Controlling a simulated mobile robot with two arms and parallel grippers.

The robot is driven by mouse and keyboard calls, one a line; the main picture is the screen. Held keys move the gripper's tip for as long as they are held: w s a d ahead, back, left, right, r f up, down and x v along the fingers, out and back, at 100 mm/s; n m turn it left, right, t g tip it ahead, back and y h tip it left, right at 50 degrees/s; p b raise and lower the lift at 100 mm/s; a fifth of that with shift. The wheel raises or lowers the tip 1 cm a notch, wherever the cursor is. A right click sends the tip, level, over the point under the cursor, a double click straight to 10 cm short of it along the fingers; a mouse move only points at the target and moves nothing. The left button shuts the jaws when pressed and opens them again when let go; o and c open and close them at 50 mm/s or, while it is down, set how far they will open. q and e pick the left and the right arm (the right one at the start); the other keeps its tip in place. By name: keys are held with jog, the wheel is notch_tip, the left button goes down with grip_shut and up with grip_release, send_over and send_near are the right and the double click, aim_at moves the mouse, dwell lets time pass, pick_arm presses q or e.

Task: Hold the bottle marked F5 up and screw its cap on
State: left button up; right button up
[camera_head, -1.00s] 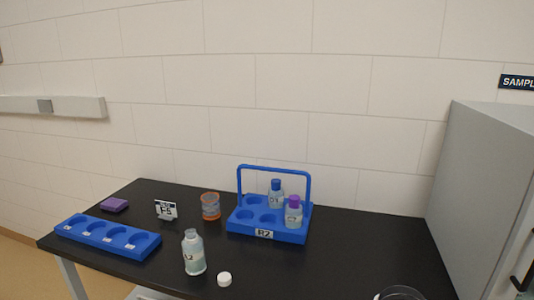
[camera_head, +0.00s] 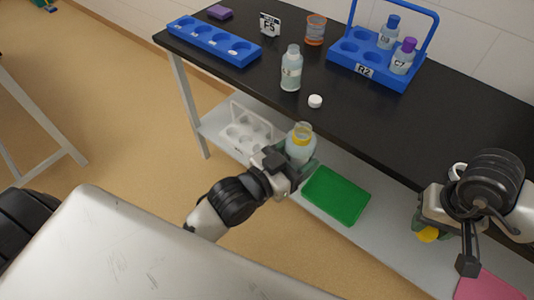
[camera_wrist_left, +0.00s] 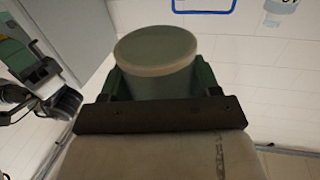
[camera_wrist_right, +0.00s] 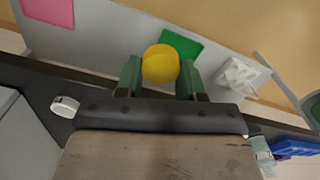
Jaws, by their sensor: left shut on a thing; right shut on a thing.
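My left gripper (camera_head: 302,166) is shut on a clear bottle (camera_head: 299,150) with a yellow band at its neck. The bottle is upright, off the table, in front of the table's front edge. Its mouth shows no cap, and no mark on it is readable. In the left wrist view the round end of the bottle (camera_wrist_left: 157,55) sits between the fingers. My right gripper (camera_wrist_right: 160,80) is shut on a yellow cap (camera_wrist_right: 160,64). The cap also shows in the head view (camera_head: 428,234), well to the right of the bottle and apart from it.
The black table (camera_head: 380,130) holds a small bottle (camera_head: 291,72), a white cap (camera_head: 315,101), a blue rack marked R2 (camera_head: 375,72), a blue tray (camera_head: 213,42), an F5 sign (camera_head: 270,24) and an orange-banded jar (camera_head: 315,30). A green mat (camera_head: 336,195) lies on the lower shelf.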

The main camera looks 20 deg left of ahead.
pick_arm(q)
jog(key=shift+w+d+r+m+g+h, duration=0.1)
jog(key=shift+w+d+m+g+h, duration=0.3)
jog(key=shift+d, duration=0.25)
jog(key=shift+w+d+m+g+h, duration=0.15)
jog(key=shift+d+m+g+h, duration=0.15)
jog(key=shift+d+h, duration=0.3)
jog(key=shift+w+d+r+m+g+h, duration=0.1)
jog(key=shift+w+d+m+g+h, duration=0.25)
jog(key=shift+d, duration=0.35)
jog(key=shift+s, duration=0.1)
pick_arm(e)
jog(key=w+a+r+m, duration=0.3)
jog(key=a+r, duration=0.6)
jog(key=a, duration=0.3)
jog(key=w+a+r+m, duration=0.3)
jog(key=a+r, duration=0.6)
jog(key=a, duration=0.2)
jog(key=shift+w+a+r, duration=0.2)
jog(key=shift+w+a, duration=0.1)
jog(key=shift+a, duration=0.05)
jog(key=shift+f, duration=0.1)
jog(key=shift+f, duration=1.95)
jog(key=shift+f, duration=0.85)
